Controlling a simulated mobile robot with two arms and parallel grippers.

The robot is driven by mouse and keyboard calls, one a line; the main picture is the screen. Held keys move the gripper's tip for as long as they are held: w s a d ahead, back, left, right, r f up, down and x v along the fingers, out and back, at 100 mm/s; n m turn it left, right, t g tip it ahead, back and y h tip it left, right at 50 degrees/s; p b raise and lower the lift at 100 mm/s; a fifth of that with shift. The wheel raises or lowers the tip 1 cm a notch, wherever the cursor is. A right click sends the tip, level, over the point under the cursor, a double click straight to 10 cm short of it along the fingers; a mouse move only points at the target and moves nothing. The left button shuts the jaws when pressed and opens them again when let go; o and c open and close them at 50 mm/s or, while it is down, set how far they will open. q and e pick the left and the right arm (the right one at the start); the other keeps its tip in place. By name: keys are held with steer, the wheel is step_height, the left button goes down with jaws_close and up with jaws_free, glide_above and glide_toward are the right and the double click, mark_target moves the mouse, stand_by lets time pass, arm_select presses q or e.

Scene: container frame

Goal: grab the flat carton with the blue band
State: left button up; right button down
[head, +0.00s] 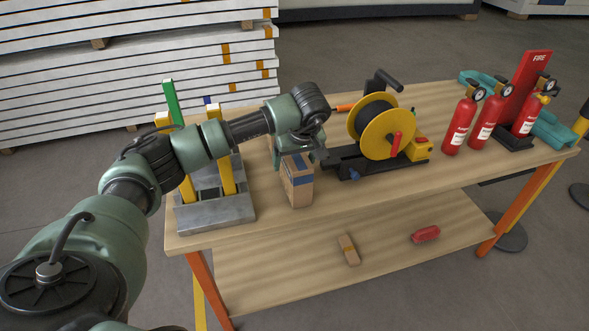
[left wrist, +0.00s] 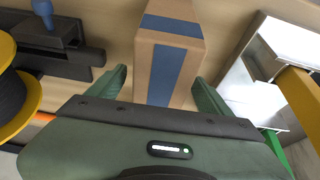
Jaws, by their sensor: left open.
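The brown carton with the blue band (head: 299,193) stands upright on the table, left of the cable reel. In the left wrist view the carton (left wrist: 172,62) lies straight ahead, its blue band running down the facing sides. My left gripper (head: 303,152) is over the top of the carton in the head view and partly hides it. In the left wrist view my left gripper (left wrist: 162,88) is open, with one finger on each side of the carton's near end. Whether either finger touches it I cannot tell. My right gripper is not in view.
A yellow cable reel (head: 391,135) on a black base stands close right of the carton. A grey metal stand with yellow posts (head: 228,212) is close left. Red fire extinguishers (head: 458,128) stand farther right. The lower shelf holds a small carton (head: 348,250) and a red object (head: 425,234).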

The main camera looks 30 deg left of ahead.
arm_select(q)
steer(key=shift+x, duration=0.75)
steer(key=shift+f, duration=0.2)
steer(key=shift+c, duration=0.3)
steer(key=c, duration=1.5)
jaws_close()
steer(key=shift+r, duration=0.15)
